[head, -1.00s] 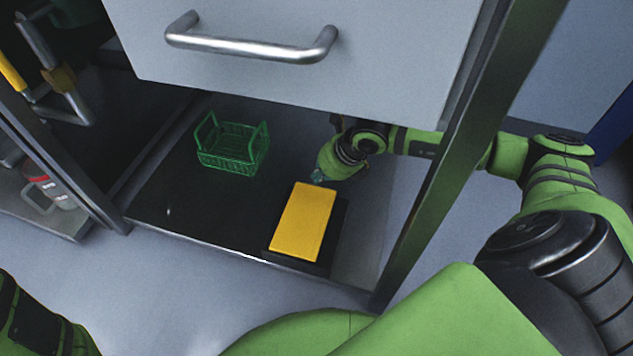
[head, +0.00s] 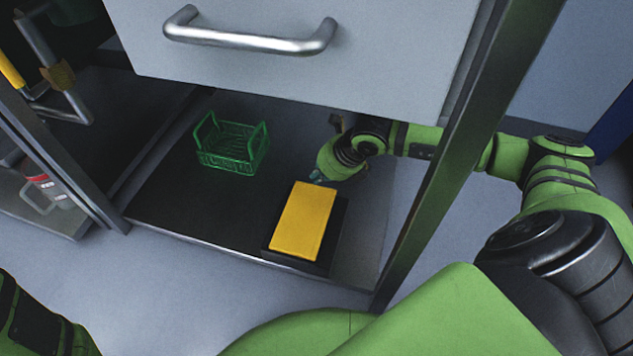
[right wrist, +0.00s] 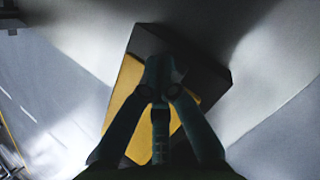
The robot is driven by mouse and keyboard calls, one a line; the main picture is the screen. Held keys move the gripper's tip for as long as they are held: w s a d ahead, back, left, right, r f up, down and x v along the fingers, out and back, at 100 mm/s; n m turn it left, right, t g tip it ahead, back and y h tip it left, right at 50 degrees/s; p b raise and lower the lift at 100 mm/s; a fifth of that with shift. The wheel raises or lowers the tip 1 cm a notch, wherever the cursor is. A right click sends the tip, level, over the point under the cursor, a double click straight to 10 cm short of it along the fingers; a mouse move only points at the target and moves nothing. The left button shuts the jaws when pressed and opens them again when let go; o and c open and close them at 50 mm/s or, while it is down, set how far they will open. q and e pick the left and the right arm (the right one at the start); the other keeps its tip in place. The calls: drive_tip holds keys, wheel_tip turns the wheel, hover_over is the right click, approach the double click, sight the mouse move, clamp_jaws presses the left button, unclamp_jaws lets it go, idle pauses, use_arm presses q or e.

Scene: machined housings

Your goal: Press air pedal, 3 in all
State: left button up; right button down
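The air pedal (head: 303,222) has a yellow plate on a black base and lies on the dark lower shelf near its front edge. My right gripper (head: 318,178) is by the pedal's far end in the head view; I cannot tell there whether it touches. In the right wrist view the fingers of my right gripper (right wrist: 162,72) come together at their tips and hold nothing visible. They cover part of the yellow plate (right wrist: 128,90) and the black base (right wrist: 205,75). My left gripper is not in view.
A green wire basket (head: 231,146) stands on the shelf left of the pedal. A pale drawer front with a metal handle (head: 250,42) hangs above. A green cabinet post (head: 455,150) stands right of the pedal, with my right arm passing behind it.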

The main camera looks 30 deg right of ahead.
drive_tip(key=shift+s+a+f+g, duration=0.3)
drive_tip(key=shift+s+f, duration=0.1)
drive_tip(key=shift+f, duration=0.35)
drive_tip(key=shift+a, duration=0.1)
drive_tip(key=shift+s+a+f, duration=0.1)
drive_tip(key=shift+s+a, duration=0.05)
drive_tip(key=shift+w+d+r+p, duration=0.2)
drive_tip(key=shift+w+r+p, duration=0.15)
drive_tip(key=shift+r, duration=0.3)
drive_tip(key=shift+w+d+r, duration=0.1)
drive_tip(key=shift+d+r, duration=0.05)
drive_tip(key=shift+r, duration=0.3)
drive_tip(key=shift+d, duration=0.1)
drive_tip(key=shift+w+d+r, duration=0.1)
